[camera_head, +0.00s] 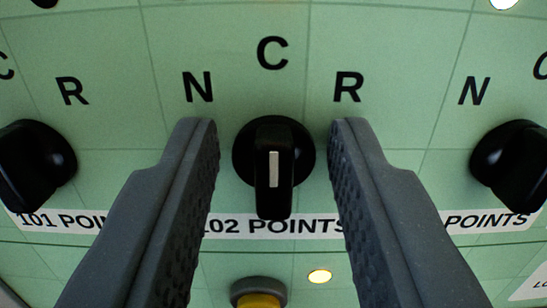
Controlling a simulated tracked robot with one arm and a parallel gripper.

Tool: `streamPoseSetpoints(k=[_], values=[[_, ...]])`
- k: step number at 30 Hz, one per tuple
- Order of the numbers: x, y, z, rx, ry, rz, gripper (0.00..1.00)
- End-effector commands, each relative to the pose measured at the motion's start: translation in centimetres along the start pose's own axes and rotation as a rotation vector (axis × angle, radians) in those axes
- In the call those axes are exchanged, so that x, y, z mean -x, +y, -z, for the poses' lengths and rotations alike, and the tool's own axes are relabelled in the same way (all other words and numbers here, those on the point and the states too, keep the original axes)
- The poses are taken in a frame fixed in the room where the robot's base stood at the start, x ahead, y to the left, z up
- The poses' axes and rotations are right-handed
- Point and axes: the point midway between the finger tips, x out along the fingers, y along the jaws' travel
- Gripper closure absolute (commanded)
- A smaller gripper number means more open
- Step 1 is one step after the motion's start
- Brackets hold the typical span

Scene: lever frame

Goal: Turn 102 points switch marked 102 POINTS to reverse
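The 102 points switch (273,160) is a black rotary knob with a white pointer line, in the middle of the view. Its line stands upright, toward the letter C (272,53). The letter N (198,87) is at its upper left and R (348,87) at its upper right. The label 102 POINTS (270,227) runs below it, its left end partly hidden by a finger. My gripper (273,140) is open, with one grey finger on each side of the knob. A gap shows between each finger and the knob.
The 101 points knob (35,163) stands at the left and another black knob (512,160) at the right, both outside my fingers. Below are a yellow button (258,298) and a lit lamp (319,276). The panel is green with thin lines.

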Motion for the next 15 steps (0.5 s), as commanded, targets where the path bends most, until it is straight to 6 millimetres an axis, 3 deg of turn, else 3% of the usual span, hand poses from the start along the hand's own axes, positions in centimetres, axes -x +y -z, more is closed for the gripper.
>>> streamPoseSetpoints(k=[1,3,4,5,6,15], values=[[0.0,0.0,0.0,0.0,0.0,0.0,0.73],[0.0,0.0,0.0,0.0,0.0,0.0,0.92],[0.0,0.0,0.0,0.0,0.0,0.0,0.96],[0.0,0.0,0.0,0.0,0.0,0.0,0.96],[0.0,-1.2,0.0,0.002,0.0,0.003,0.96],[0.0,-0.4,0.0,-0.047,0.001,0.0,0.96]])
